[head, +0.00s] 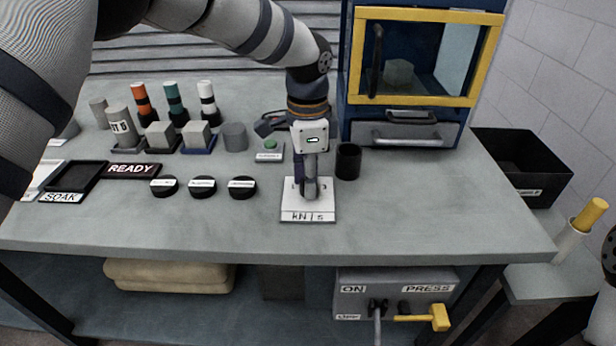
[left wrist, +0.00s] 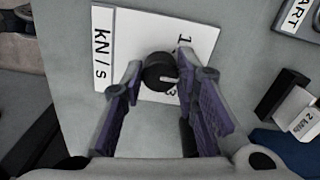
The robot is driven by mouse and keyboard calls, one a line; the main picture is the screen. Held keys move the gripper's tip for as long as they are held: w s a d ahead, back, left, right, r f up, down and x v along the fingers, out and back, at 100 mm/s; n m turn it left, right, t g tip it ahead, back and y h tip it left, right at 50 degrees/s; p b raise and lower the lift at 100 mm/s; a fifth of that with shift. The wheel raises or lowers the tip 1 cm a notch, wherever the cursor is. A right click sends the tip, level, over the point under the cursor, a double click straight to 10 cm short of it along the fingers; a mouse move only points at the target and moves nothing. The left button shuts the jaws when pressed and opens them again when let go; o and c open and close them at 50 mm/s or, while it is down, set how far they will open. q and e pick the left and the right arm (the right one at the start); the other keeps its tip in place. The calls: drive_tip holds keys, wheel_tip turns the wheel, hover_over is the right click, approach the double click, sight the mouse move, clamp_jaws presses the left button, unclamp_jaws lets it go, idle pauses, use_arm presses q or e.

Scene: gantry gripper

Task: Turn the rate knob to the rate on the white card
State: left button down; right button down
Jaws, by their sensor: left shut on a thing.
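The rate knob (left wrist: 158,72) is a round black knob on a white plate (head: 307,208) lettered "kN/s", near the front middle of the bench. My left gripper (head: 310,188) reaches down over it. In the left wrist view the purple-padded fingers (left wrist: 160,76) stand on both sides of the knob, shut on it. A short white mark on the knob points right in that view. A "1" and a "3" show on the plate; any mark between them is hidden by a finger. A small white card (left wrist: 307,118) appears to read "2 kN/s"; its print is tiny.
A green button (head: 269,145) and a black cylinder (head: 347,161) stand close to my left gripper. A blue and yellow cabinet (head: 420,105) is behind to the right. Several black discs (head: 202,187) lie to the left. The bench front right is clear.

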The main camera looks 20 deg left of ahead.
use_arm(q)
drive_tip(key=shift+a+f, duration=0.1)
drive_tip(key=c, duration=1.2)
unclamp_jaws()
drive_tip(key=shift+c, duration=0.2)
wheel_tip(320, 180, up, 12)
